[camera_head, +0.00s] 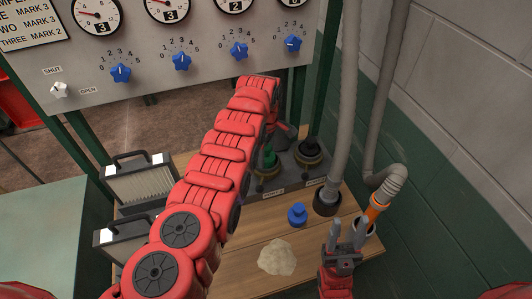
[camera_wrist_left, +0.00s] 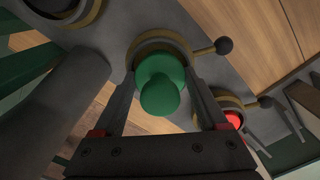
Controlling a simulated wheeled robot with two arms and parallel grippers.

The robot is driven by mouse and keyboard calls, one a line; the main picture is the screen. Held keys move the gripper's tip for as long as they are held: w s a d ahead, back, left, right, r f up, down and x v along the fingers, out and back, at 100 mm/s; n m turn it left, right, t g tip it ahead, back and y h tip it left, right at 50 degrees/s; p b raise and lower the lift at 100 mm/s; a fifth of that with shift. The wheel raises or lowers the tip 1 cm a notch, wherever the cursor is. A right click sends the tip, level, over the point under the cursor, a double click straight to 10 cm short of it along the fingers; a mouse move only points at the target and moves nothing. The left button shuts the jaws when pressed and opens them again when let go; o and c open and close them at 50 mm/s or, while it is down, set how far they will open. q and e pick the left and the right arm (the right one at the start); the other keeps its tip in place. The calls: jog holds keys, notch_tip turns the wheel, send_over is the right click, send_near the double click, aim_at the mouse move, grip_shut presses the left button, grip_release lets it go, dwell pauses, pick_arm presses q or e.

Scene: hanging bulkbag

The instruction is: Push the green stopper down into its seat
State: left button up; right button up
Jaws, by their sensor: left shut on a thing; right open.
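The green stopper (camera_head: 268,157) is at a brass-rimmed seat on the grey block, partly hidden behind my left arm in the head view. In the left wrist view the green stopper (camera_wrist_left: 160,88) is between the two fingers of my left gripper (camera_wrist_left: 162,78), which is shut on it. The brass rim of the seat (camera_wrist_left: 152,45) shows just beyond it. I cannot tell how deep the stopper sits. My right gripper (camera_head: 345,250) is open and empty over the right end of the wooden table.
A black stopper (camera_head: 310,147) is in the neighbouring seat. A blue stopper (camera_head: 297,215) and a pale heap (camera_head: 277,257) are on the wooden table (camera_head: 235,262). Grey hoses (camera_head: 345,110) hang at right. A gauge panel (camera_head: 190,50) stands behind; filter-like boxes (camera_head: 140,180) are at left.

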pick_arm(q)
jog(key=shift+f, duration=0.15)
jog(key=o, duration=1.3)
jog(key=shift+r, duration=0.2)
